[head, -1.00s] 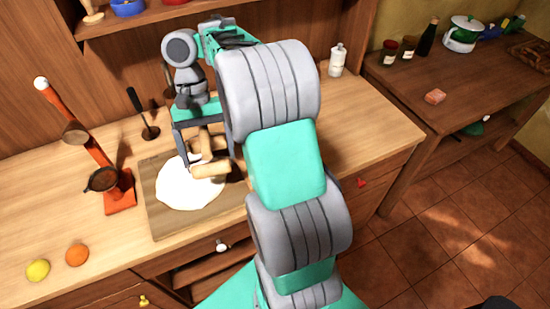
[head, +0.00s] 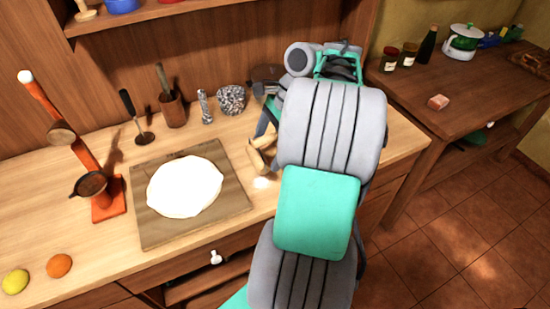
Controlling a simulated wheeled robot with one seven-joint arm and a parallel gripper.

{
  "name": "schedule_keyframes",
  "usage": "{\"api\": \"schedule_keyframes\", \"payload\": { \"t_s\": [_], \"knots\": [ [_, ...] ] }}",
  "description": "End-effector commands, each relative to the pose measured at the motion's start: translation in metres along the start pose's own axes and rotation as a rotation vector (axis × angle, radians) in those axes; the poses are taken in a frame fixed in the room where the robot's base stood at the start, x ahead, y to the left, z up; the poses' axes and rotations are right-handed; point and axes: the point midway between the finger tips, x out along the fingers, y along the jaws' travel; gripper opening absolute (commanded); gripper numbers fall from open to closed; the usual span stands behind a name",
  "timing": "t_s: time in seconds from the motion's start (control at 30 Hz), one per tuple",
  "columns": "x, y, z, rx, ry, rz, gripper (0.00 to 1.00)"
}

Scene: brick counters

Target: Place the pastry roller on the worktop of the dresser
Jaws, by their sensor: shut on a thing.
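The pastry roller (head: 258,160), a pale wooden rolling pin, is in my gripper (head: 266,137). The gripper is shut on it, and my arm hides part of both. The roller is just right of the cutting board, low over or touching the dresser's wooden worktop (head: 60,215); I cannot tell which. A bright spot of light lies on the worktop just below the roller.
A cutting board (head: 152,232) with flattened white dough (head: 185,187) lies left of the roller. An orange stand (head: 100,160), a dark utensil crock (head: 173,110), a shaker (head: 206,107) and a patterned bowl (head: 231,99) stand on the worktop. A lemon (head: 15,281) and an orange (head: 59,265) lie front left.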

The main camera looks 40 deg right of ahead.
Motion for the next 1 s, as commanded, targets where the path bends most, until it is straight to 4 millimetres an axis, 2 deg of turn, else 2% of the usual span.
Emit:
{"api": "schedule_keyframes", "payload": {
  "t_s": [0.03, 0.2, 0.43, 0.5, 0.63, 1.0],
  "knots": [
    [0.003, -0.009, -0.01, 0.0, -0.001, 0.001, 0.35],
    [0.028, -0.028, -0.039, -0.002, 0.0, 0.001, 0.35],
    [0.043, -0.043, -0.06, -0.001, 0.0, 0.001, 0.35],
    [0.056, -0.045, -0.067, -0.002, 0.0, 0.001, 0.35],
    [0.073, -0.045, -0.074, -0.003, 0.001, 0.0, 0.35],
    [0.075, -0.045, -0.075, -0.003, 0.001, 0.0, 0.35]
  ]
}}
